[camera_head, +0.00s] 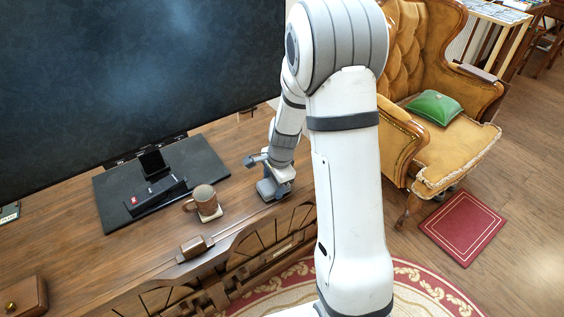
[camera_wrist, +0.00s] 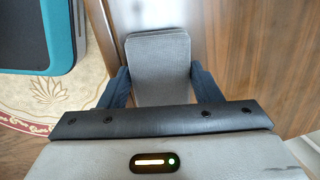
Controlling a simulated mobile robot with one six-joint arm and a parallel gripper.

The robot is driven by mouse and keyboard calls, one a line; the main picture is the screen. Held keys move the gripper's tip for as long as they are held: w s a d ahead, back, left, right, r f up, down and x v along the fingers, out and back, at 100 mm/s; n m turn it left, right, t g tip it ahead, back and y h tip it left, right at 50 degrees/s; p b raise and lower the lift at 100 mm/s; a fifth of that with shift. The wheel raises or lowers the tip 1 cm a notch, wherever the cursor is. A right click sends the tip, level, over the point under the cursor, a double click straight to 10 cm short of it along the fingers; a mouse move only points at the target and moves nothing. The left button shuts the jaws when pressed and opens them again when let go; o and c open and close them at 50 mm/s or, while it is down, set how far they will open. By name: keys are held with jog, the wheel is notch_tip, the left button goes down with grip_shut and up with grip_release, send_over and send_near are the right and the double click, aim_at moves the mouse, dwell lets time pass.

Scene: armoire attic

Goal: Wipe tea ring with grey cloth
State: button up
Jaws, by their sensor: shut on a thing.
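The grey cloth (camera_wrist: 160,60) is a folded, flat pad in the wrist view. It lies between the two dark fingers of my gripper (camera_wrist: 160,88), which is shut on it. In the head view my gripper (camera_head: 272,186) is low at the right part of the wooden desk (camera_head: 235,150), near its front edge. The cloth can hardly be told from the gripper there, and I cannot tell whether it touches the wood. I can make out no tea ring in either view; my arm hides part of the desk.
A brown mug (camera_head: 204,198) stands on a pale coaster (camera_head: 212,215) left of my gripper. A large dark screen (camera_head: 130,70) rises behind. A tan armchair (camera_head: 445,150) stands right.

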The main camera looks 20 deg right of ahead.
notch_tip(320, 180, up, 2)
jog(key=shift+w+r+p, duration=0.15)
jog(key=shift+p, duration=0.2)
jog(key=shift+r+p, duration=2.35)
jog(key=shift+r, duration=0.4)
